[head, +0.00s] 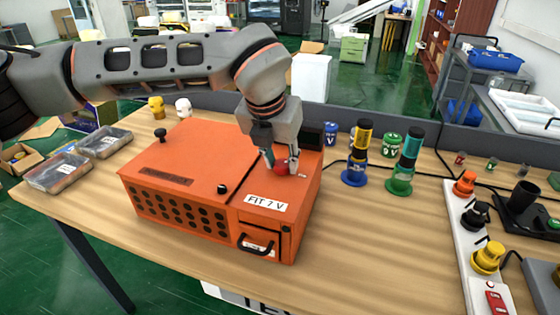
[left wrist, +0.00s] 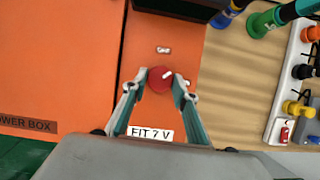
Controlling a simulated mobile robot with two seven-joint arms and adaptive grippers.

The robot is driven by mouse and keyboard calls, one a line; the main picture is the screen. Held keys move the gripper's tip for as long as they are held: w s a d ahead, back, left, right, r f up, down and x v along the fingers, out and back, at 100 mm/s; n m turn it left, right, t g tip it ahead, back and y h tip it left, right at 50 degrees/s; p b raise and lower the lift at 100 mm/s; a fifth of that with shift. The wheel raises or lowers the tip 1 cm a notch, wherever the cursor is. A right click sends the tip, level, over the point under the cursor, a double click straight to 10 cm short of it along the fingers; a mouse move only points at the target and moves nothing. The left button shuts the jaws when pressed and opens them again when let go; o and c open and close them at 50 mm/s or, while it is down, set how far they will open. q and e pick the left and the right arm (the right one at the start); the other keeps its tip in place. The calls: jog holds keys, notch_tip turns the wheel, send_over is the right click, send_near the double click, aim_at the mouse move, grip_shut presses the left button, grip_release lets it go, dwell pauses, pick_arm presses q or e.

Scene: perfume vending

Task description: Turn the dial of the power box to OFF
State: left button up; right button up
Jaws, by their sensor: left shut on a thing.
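The orange power box (head: 185,185) stands on the wooden table in the head view; its top also shows in the left wrist view (left wrist: 60,70). A red round dial (left wrist: 160,79) with a white pointer mark sits on the right part of its top, near a "FIT 7 V" label (left wrist: 151,134). The pointer is angled up and right in the left wrist view. Small white labels lie above and right of the dial, too small to read. My left gripper (head: 281,166) points down with its two fingers on either side of the dial, shut on it. My right gripper is not in view.
Blue (head: 354,174) and green (head: 399,184) stands with upright cylinders are right of the box. A white strip with colored plugs (head: 470,240) lies farther right. Clear plastic cases (head: 58,172) lie at the left. The table front between box and strip is clear.

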pick_arm(q)
jog(key=n, duration=0.1)
jog(key=n+y, duration=0.1)
jog(key=n, duration=0.2)
jog(key=shift+d+r+n+y, duration=0.1)
jog(key=shift+d+n+y, duration=0.2)
jog(key=shift+y, duration=0.1)
jog(key=n+y, duration=0.1)
jog(key=n, duration=0.3)
jog(key=shift+d+n+y, duration=0.1)
jog(key=shift+n+y, duration=0.2)
jog(key=shift+y, duration=0.1)
jog(key=shift+w, duration=0.1)
jog(key=o, duration=1.1)
jog(key=v, duration=1.2)
jog(key=shift+w+d, duration=0.1)
jog(key=shift+w, duration=0.05)
